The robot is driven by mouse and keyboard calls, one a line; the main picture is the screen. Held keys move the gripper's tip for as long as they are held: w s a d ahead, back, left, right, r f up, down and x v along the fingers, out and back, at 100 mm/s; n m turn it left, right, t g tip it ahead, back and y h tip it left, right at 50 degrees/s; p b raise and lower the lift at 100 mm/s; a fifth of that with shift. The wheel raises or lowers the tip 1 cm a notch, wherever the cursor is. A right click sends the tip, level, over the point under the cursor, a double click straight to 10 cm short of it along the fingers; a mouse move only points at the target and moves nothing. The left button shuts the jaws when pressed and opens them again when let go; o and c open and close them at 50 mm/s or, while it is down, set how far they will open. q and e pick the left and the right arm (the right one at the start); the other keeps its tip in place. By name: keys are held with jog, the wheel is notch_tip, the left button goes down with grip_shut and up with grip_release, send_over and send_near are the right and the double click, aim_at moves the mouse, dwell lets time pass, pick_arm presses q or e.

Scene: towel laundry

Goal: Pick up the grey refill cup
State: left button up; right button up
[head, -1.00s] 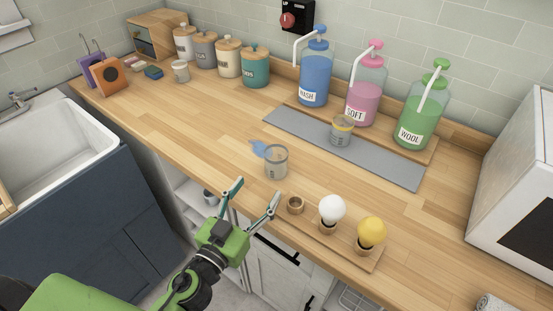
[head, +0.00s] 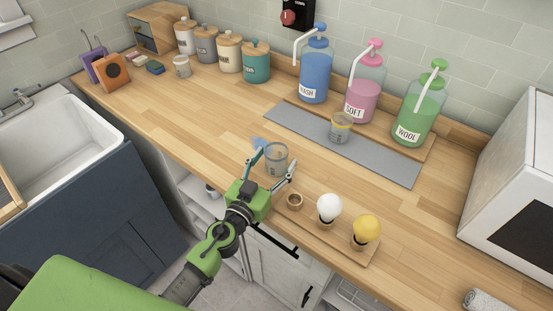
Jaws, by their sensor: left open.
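The grey refill cup (head: 277,157) is a clear, grey-tinted cup. It stands upright on the wooden counter, left of the grey mat. My left gripper (head: 274,166) is open at the cup's near side. One finger is at the cup's left and the other at its lower right. I cannot tell whether either finger touches it. My right gripper is not in view.
A wooden board (head: 345,249) with white and yellow balls is at right.

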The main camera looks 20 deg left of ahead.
pick_arm(q)
jog(key=c, duration=1)
jog(key=shift+c, duration=0.2)
jog(key=shift+s, duration=0.1)
jog(key=shift+s+a+r+p, duration=0.1)
jog(key=shift+s+r+p, duration=0.25)
jog(key=shift+r, duration=0.1)
jog(key=s+r+n+y, duration=0.1)
jog(key=s+r, duration=0.3)
jog(key=s, duration=0.6)
jog(key=s+a+r+y, duration=0.1)
jog(key=s+r, duration=0.3)
jog(key=s, duration=0.6)
jog(key=shift+a+r+n+y+b, duration=0.25)
jog(key=shift+r+n+y+b, duration=0.05)
jog(key=shift+n+y+b, duration=0.1)
